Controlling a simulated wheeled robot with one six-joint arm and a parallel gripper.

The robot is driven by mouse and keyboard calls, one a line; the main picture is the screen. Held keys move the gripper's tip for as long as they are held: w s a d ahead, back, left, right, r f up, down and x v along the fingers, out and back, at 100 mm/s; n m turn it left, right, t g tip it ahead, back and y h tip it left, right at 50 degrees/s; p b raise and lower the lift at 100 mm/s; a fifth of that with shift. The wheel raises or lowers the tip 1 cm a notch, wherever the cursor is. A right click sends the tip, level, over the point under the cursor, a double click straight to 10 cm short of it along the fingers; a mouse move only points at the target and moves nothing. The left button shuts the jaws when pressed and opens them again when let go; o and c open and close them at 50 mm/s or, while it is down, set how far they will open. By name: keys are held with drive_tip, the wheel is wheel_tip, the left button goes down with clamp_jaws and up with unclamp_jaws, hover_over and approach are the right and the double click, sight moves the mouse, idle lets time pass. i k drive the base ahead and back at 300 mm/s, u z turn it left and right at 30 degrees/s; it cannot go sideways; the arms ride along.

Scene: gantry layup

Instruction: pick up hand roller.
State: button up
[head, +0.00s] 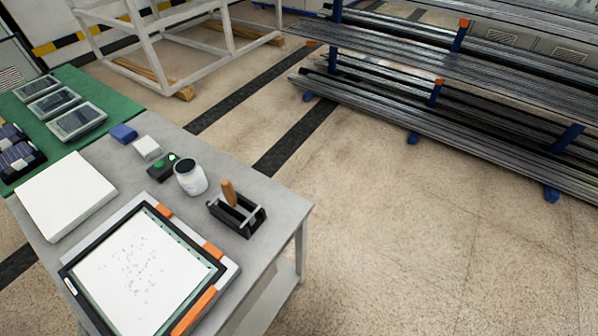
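The hand roller shows its upright wooden handle (229,191) in the head view. It stands in or on a small black holder (237,215) near the right corner of the grey table (275,205). The handle leans slightly. The lower part of the roller is largely hidden by the holder, and I cannot make out the drum clearly. My gripper is not in view.
A white jar (190,177), a black box with a green button (163,167), a white block (147,148) and a blue block (123,133) stand left of the holder. A framed white panel (145,270) lies in front. Racks (450,120) stand behind; floor at right is clear.

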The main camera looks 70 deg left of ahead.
sight(229, 197)
drive_tip(key=i, duration=0.5)
drive_tip(key=u, duration=3.85)
drive_tip(key=i, duration=0.5)
